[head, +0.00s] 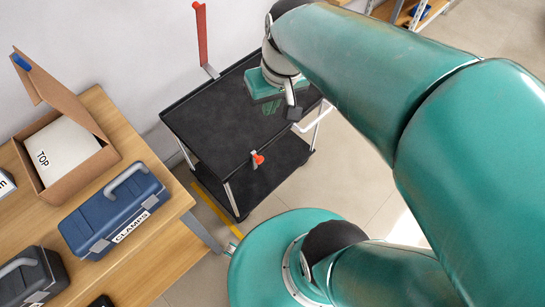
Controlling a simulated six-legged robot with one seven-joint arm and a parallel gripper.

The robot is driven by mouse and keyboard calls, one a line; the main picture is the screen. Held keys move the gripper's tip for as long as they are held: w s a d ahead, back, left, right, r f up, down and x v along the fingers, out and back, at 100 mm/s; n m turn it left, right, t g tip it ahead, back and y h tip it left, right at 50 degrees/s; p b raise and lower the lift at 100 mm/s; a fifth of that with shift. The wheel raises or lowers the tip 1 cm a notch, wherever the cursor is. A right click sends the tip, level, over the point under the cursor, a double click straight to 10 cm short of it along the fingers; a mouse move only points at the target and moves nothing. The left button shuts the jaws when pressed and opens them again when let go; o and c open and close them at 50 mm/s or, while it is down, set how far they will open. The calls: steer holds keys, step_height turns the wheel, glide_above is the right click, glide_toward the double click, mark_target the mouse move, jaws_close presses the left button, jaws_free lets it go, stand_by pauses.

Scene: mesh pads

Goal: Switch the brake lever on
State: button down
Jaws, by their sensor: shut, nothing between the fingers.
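A black two-shelf cart (215,128) stands in the middle of the head view. A small lever with an orange-red knob (258,159) sits at the cart's front edge. A taller red upright lever (202,35) on a grey bracket rises by the cart's back corner. I cannot tell for certain which one is the brake lever. My gripper (291,108) is shut and empty, over the right part of the cart's top shelf. It is apart from both levers, to the right of and behind the small knob. My arm hides part of the cart's right side.
A wooden table (150,240) at left holds an open cardboard box (100,158), a blue clamps case (115,215) and a dark case (30,275). A pale handle (312,120) sticks out at the cart's right. The wall is close behind. The top shelf's left part is bare.

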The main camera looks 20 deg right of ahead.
steer(key=w+d+f+m+g+y, duration=0.15)
steer(key=w+d+f+y, duration=0.3)
steer(key=f, duration=0.55)
steer(key=w+d+f+m+g+y, duration=0.1)
steer(key=w+d+f+g+y, duration=0.15)
steer(key=d+f+y, duration=0.45)
steer(key=s+d+f+m+t+y, duration=0.1)
steer(key=f+t, duration=0.5)
steer(key=f, duration=0.6)
steer(key=s+d+f+m+t+y, duration=0.2)
steer(key=d+f+m+t, duration=0.2)
steer(key=f, duration=0.8)
steer(key=shift+d+f+m+t, duration=0.25)
steer(key=shift+d+m+t, duration=0.1)
steer(key=shift+t, duration=0.75)
steer(key=shift+s, duration=0.1)
steer(key=s+a+x, duration=0.1)
steer(key=s+x, duration=0.1)
steer(key=x, duration=1.1)
steer(key=shift+s+a+r, duration=0.2)
steer(key=shift+a+r, duration=0.05)
steer(key=shift+r, duration=0.1)
